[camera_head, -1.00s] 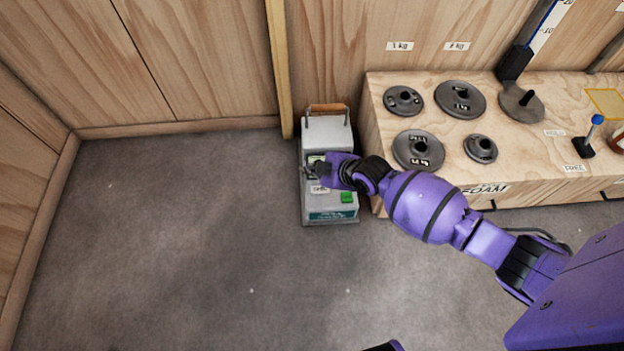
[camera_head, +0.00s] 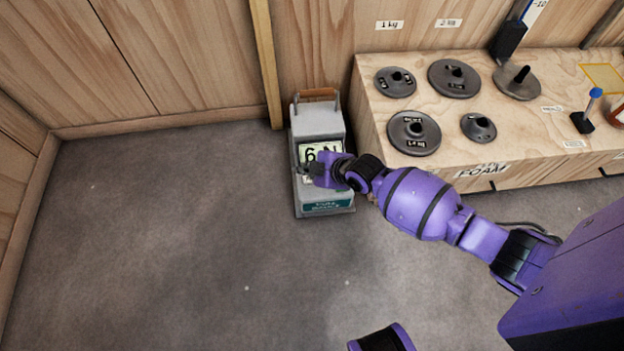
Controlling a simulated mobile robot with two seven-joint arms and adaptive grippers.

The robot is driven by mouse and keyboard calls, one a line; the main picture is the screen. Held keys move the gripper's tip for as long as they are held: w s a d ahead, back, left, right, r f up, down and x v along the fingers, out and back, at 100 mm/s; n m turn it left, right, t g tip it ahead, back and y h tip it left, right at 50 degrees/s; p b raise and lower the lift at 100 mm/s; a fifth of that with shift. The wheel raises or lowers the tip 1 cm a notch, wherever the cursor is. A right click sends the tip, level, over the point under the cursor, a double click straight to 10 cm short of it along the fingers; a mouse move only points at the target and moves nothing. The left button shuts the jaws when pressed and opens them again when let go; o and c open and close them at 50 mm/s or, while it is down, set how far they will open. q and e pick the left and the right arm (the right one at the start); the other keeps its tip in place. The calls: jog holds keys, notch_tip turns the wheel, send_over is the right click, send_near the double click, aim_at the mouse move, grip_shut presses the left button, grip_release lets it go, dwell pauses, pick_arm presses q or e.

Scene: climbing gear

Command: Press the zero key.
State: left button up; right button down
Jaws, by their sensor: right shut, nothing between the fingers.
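A grey box-shaped device (camera_head: 320,122) with a brown-topped handle stands on the floor against the wooden wall. Its pale display (camera_head: 322,149) shows large dark characters, partly covered. A teal label (camera_head: 327,205) is on its lower front. My right gripper (camera_head: 309,171) is shut and empty, over the device's face just below the display. The gripper hides most of the key area, so I cannot see the zero key clearly or tell whether the fingers touch it. My left gripper is out of view.
A wooden bench (camera_head: 545,178) marked FOAM stands right of the device, carrying several dark disc weights (camera_head: 453,78) and a blue-topped peg (camera_head: 595,93). A wooden post (camera_head: 266,65) rises behind the device. The grey floor (camera_head: 170,230) at left is clear.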

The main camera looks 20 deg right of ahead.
aim_at(308, 182)
notch_tip(308, 182, down, 3)
jog(key=shift+f+b, duration=0.1)
jog(key=shift+b, duration=0.95)
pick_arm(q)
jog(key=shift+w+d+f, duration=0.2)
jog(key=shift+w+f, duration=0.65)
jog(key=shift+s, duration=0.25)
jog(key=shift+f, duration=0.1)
pick_arm(e)
jog(key=shift+f, duration=0.1)
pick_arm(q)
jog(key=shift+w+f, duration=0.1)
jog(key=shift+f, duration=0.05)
pick_arm(e)
jog(key=shift+f, duration=0.35)
pick_arm(q)
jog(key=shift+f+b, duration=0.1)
jog(key=shift+b, duration=0.35)
pick_arm(e)
jog(key=shift+f, duration=0.35)
jog(key=shift+r+p, duration=0.8)
jog(key=shift+p, duration=0.25)
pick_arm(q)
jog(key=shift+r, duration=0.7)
